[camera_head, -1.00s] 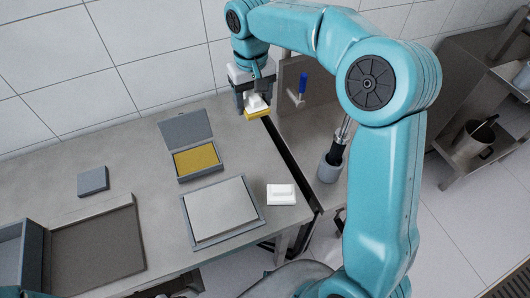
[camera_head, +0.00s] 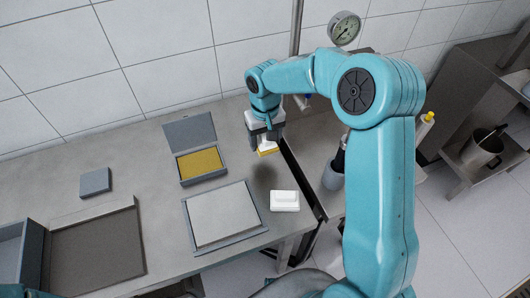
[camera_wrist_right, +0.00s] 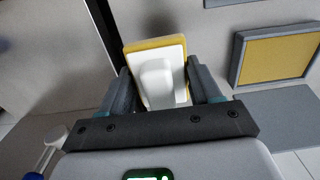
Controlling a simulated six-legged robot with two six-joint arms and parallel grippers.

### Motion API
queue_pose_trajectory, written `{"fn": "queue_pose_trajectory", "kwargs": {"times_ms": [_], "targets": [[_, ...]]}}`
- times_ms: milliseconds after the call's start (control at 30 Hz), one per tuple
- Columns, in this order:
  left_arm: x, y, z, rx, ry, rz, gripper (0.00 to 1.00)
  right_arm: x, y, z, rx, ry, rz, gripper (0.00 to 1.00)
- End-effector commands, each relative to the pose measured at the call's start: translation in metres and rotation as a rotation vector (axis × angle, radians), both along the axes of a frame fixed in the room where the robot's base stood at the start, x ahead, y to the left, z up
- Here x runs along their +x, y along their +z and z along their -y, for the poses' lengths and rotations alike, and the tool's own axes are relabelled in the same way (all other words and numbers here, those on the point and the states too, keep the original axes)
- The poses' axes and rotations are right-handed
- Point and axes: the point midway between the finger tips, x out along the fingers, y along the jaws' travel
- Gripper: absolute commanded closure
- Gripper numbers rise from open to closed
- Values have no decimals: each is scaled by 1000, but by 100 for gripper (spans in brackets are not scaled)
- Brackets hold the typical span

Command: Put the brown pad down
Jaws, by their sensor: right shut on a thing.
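The brown pad (camera_head: 267,153) shows as a yellow-brown slab under a white backing with a raised white handle. My right gripper (camera_head: 266,142) is shut on its white part and holds it above the table, with a dark shadow on the table below. In the right wrist view the pad (camera_wrist_right: 154,43) sits between both fingers of the gripper (camera_wrist_right: 158,78), its yellow edge facing away. My left gripper is not in view.
An open grey box (camera_head: 183,182) with a yellow inside stands left of the pad. A grey framed plate (camera_head: 222,214) and a white block with a handle (camera_head: 285,201) lie nearer. A dark gap (camera_head: 302,180) edges the table at right. A small grey block (camera_head: 95,181) lies further left.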

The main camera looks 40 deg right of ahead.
Motion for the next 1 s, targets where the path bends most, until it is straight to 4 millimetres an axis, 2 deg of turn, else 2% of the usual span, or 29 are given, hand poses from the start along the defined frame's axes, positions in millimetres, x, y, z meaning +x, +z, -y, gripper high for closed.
{"fn": "queue_pose_trajectory", "kwargs": {"times_ms": [100,267,500,733,1000], "targets": [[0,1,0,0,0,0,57,0,-19,0,-1,0,-2,61],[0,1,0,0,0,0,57,0,-30,0,0,0,-1,61],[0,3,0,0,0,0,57,0,-63,0,0,0,-1,61],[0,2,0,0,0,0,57,0,-65,0,0,0,1,61],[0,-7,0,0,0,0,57,0,-74,0,0,0,1,61]]}}
